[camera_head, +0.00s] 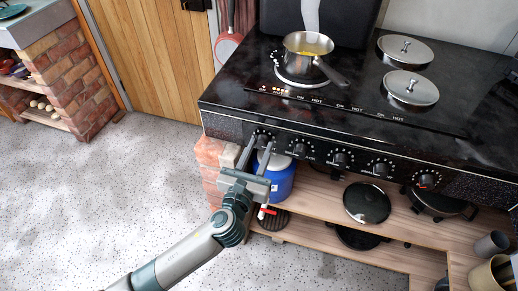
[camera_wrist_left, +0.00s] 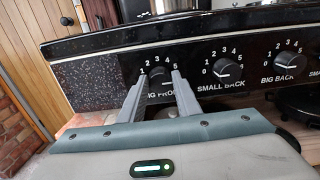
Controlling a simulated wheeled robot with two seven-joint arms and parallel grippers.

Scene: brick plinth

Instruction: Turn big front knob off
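The big front knob (camera_head: 262,137) is the leftmost black dial on the stove's front panel. In the left wrist view the knob (camera_wrist_left: 160,76) shows between my fingertips, with numbers around it and its "BIG FRONT" label partly covered. Its exact pointer setting is hard to read. My left gripper (camera_head: 257,150) is open, with one finger on each side of the knob; it also shows in the left wrist view (camera_wrist_left: 160,78). I cannot tell whether the fingers touch it. My right gripper is not in view.
The small back knob (camera_wrist_left: 227,69) and big back knob (camera_wrist_left: 288,66) sit to the right. A pot (camera_head: 305,46) with yellow contents stands on the black stove (camera_head: 340,100). A blue container (camera_head: 279,178) and pans are on the shelf below. The speckled floor at left is clear.

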